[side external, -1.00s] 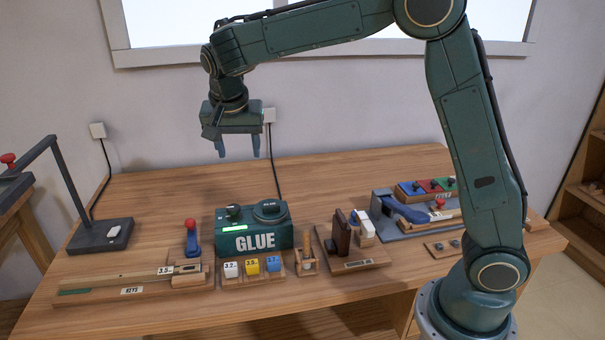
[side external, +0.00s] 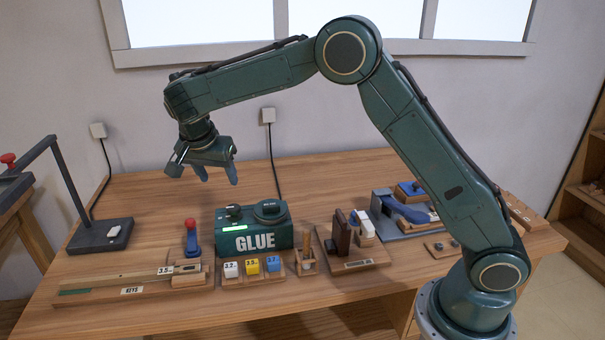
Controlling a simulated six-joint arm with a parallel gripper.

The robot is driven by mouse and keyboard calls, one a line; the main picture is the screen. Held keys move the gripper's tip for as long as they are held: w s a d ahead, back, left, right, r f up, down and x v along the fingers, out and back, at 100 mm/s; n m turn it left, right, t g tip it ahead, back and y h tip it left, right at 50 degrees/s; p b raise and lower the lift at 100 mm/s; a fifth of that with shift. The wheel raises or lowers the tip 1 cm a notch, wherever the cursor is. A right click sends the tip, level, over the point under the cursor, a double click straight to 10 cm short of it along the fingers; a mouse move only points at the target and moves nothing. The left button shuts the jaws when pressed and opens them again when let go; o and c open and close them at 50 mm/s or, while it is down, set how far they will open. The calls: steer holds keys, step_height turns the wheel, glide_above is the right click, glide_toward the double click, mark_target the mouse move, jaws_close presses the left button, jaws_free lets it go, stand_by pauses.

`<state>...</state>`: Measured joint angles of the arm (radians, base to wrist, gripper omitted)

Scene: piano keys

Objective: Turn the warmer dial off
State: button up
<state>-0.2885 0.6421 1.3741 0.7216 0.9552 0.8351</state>
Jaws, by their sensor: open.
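The green glue warmer (side external: 252,238), lettered GLUE, stands near the middle of the bench. A small dark dial (side external: 234,212) sits on its top left, and a green light strip (side external: 234,228) glows below it. A round dark lid (side external: 268,209) sits on its top right. I cannot read the dial's setting. My gripper (side external: 219,180) is open and empty, tilted, with its fingers pointing down. In the picture it hangs above and slightly left of the dial, apart from it.
A lever with a red knob (side external: 191,223) stands just left of the warmer. White, yellow and blue labelled blocks (side external: 252,267) sit in front. A brush holder (side external: 306,264) and a wooden stand (side external: 357,260) are to the right. A dark lamp-like stand (side external: 100,235) is at left.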

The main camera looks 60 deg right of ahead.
mark_target(233, 208)
steer(key=x, duration=1.2)
steer(key=shift+d+f, duration=0.1)
steer(key=shift+f, duration=0.2)
steer(key=c, duration=1)
